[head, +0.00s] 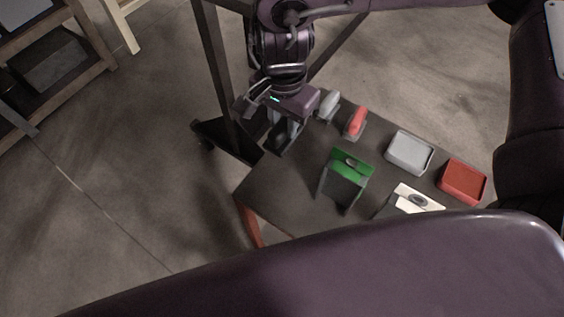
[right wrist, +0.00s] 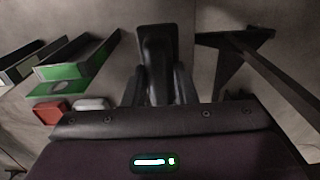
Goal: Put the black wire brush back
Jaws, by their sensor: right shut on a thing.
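My right gripper (head: 286,130) is over the far left corner of the dark table (head: 275,190) in the head view. It is shut on the black wire brush (right wrist: 157,45), which shows between the two fingers in the right wrist view and points away from the palm. In the head view the brush is mostly hidden by the gripper and blends with the dark table. I cannot tell whether it touches the tabletop. A grey brush-like piece (head: 328,105) and a red one (head: 355,123) lie just right of the gripper. My left gripper is not in view.
A green holder (head: 352,163) stands mid-table, with a white one (head: 418,199) to its right. A grey tray (head: 409,153) and a red tray (head: 463,182) sit at the right. A dark metal post (head: 213,65) rises close left of my right gripper. The table's near left part is clear.

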